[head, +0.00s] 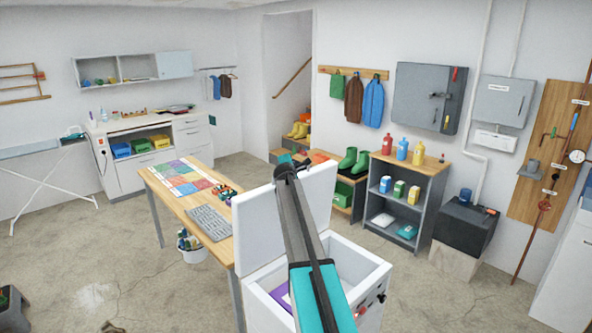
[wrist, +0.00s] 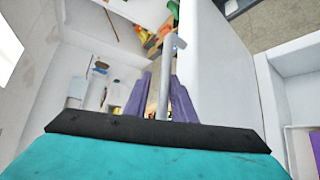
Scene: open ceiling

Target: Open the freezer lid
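The white chest freezer (head: 372,268) stands at the lower centre of the head view. Its white lid (head: 258,235) is raised, about upright, and the inside shows, with something purple in it. My arm crosses in front of the lid and hides part of it. In the wrist view, my gripper (wrist: 161,78) has two purple fingers spread apart. A pale grey bar (wrist: 167,85), perhaps the lid's handle, runs between them, with a gap visible beside it. The white lid (wrist: 215,65) is just to the right of the fingers, and the freezer's rim (wrist: 268,100) shows farther right.
A wooden table (head: 180,205) with a keyboard (head: 210,222) and coloured mat stands left of the freezer. A bucket (head: 192,252) is under it. A grey shelf unit (head: 408,190) and a dark box (head: 464,228) stand to the right. Floor between them and the freezer is clear.

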